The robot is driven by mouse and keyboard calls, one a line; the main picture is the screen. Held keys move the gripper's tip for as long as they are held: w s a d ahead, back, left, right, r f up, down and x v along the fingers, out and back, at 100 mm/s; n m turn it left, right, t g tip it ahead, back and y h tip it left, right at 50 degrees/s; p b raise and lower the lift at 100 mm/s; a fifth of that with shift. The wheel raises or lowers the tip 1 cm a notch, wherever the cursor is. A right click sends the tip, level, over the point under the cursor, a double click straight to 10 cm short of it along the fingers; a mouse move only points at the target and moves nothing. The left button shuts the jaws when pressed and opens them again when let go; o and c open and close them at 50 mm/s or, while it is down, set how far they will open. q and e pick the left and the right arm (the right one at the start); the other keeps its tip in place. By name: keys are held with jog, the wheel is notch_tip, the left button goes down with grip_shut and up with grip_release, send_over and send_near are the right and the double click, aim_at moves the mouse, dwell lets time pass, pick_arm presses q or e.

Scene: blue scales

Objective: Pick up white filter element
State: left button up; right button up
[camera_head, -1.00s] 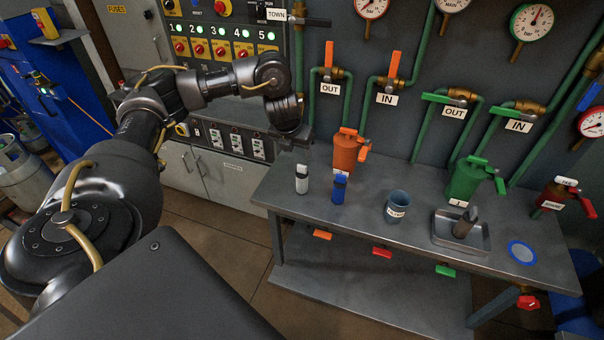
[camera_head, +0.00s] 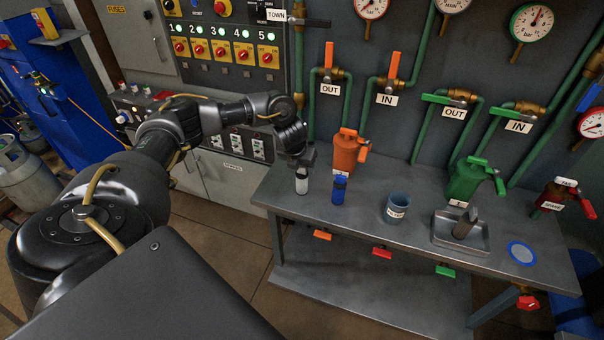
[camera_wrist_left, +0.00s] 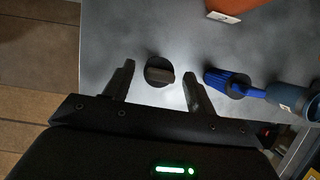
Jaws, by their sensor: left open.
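The white filter element (camera_head: 302,183) stands upright at the left end of the grey workbench (camera_head: 350,215). In the left wrist view the element (camera_wrist_left: 160,70) shows from above as a round, dark-shaded top. My left gripper (camera_head: 303,160) is just above it, with its top partly hidden in the head view. In the wrist view the open left gripper (camera_wrist_left: 158,72) has one finger on each side of the element, with gaps to both. The gripper is empty. My right gripper is not in view.
A blue filter element (camera_head: 339,189) stands close on the right; it also shows in the wrist view (camera_wrist_left: 226,83). An orange housing (camera_head: 345,152) is behind, a blue-grey cup (camera_head: 397,207) and a metal tray (camera_head: 446,238) farther right. The bench front is clear.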

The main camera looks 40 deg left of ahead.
pick_arm(q)
jog(key=shift+c, duration=0.3)
grip_shut()
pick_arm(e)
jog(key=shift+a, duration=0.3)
